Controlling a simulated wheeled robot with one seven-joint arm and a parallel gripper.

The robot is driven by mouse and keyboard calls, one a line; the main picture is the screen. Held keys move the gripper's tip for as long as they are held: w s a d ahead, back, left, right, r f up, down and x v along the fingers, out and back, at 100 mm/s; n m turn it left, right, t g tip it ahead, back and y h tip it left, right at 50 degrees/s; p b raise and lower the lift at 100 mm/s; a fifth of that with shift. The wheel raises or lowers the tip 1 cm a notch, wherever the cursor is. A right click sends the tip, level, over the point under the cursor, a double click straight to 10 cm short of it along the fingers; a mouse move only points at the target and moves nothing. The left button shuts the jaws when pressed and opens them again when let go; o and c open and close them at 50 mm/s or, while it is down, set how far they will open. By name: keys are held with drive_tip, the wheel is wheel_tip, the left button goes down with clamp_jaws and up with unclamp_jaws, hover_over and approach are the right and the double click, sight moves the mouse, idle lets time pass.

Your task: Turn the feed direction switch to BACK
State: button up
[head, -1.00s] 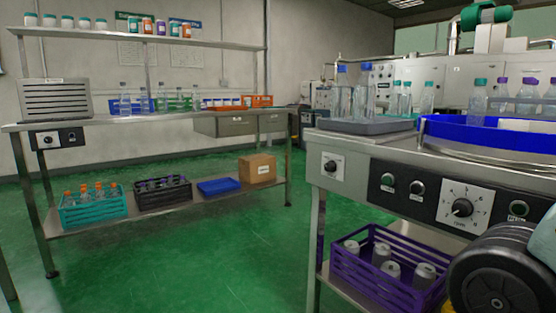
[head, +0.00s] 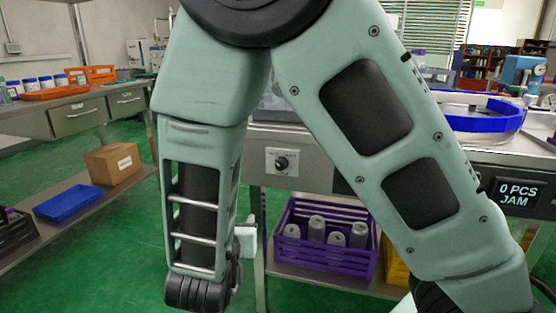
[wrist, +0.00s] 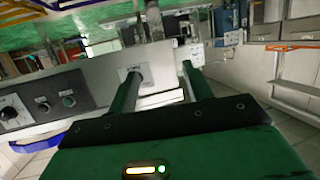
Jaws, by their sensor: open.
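A small black rotary switch on a white label plate (head: 281,162) is on the grey front panel of the machine in the head view. It looks like the feed direction switch, but its lettering and pointer are too small to read. In the wrist view a white plate with a switch (wrist: 130,72) shows beside the tip of the left finger, which partly covers it. My gripper (wrist: 160,70) is open with nothing between its fingers. Its tips are near the panel; I cannot tell whether they touch. In the head view my arm hides most of the gripper.
The speed dial (wrist: 12,113) and two round buttons (wrist: 55,101) are on the same panel. A purple crate of cans (head: 322,255) is on the shelf below. A jam display (head: 518,196) is at the right. Open green floor lies between the machine and the left bench (head: 75,108).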

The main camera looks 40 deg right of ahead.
drive_tip(key=s+d+r+m+h, duration=0.1)
drive_tip(key=s+d+r+h, duration=0.1)
drive_tip(key=d+r+h, duration=0.15)
drive_tip(key=h+b, duration=0.1)
drive_tip(key=b, duration=0.2)
approach(280, 166)
drive_tip(key=shift+m+g, duration=0.3)
drive_tip(key=x, duration=0.8)
drive_tip(key=shift+w+r, duration=0.25)
drive_tip(key=shift+w, duration=0.05)
drive_tip(key=c, duration=1)
